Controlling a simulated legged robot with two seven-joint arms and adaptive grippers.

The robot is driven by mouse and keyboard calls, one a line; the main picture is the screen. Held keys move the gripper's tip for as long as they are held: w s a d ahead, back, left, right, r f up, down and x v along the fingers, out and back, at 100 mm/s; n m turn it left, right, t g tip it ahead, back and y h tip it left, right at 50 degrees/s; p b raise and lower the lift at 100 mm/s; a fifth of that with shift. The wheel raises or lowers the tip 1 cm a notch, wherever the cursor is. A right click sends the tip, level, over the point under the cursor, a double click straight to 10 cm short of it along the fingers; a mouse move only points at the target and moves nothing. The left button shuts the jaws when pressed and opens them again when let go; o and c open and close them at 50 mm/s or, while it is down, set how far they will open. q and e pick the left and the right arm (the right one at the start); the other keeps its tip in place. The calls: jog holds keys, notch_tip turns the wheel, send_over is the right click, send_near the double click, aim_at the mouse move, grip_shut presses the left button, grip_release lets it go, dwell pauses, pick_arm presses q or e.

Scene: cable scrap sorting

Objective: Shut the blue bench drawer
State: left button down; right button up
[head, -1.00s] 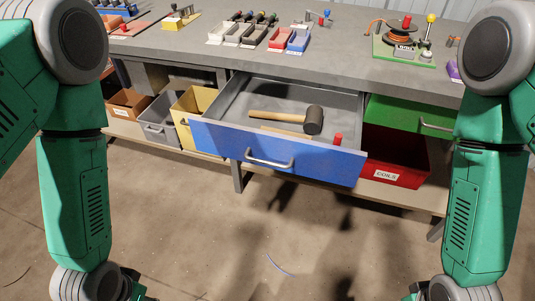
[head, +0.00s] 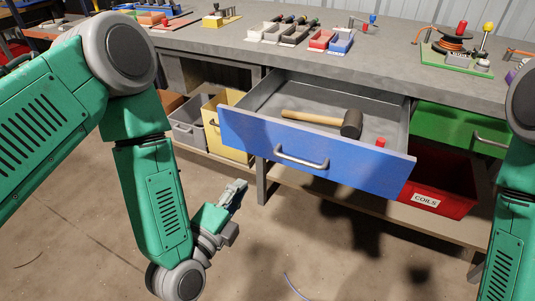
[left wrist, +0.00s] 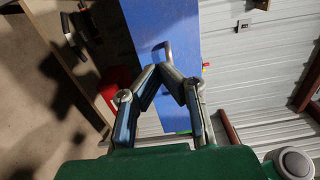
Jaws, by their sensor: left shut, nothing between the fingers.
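The blue bench drawer (head: 310,153) is pulled out from under the bench top, with a grey bar handle (head: 301,157) on its front. A mallet (head: 325,121) with a wooden handle and dark head lies inside it, and a small red item (head: 380,142) is near its front right. My left gripper (head: 237,190) is shut and empty, below and in front of the drawer's left part, apart from it. The left wrist view shows its closed fingertips (left wrist: 161,69) with the blue front (left wrist: 163,30) and handle (left wrist: 164,50) beyond. My right gripper is out of view; only that arm shows at the right edge.
The grey bench top (head: 390,62) holds small coloured trays and a cable spool. A closed green drawer (head: 462,130) is right of the blue one. A red COILS bin (head: 440,180) and yellow and grey bins stand on the lower shelf. Floor in front is mostly clear.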

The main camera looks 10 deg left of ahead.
aim_at(270, 145)
pick_arm(q)
jog(key=b+x, duration=0.3)
jog(key=x, duration=1)
jog(key=shift+w, duration=0.3)
jog(key=shift+w, duration=0.1)
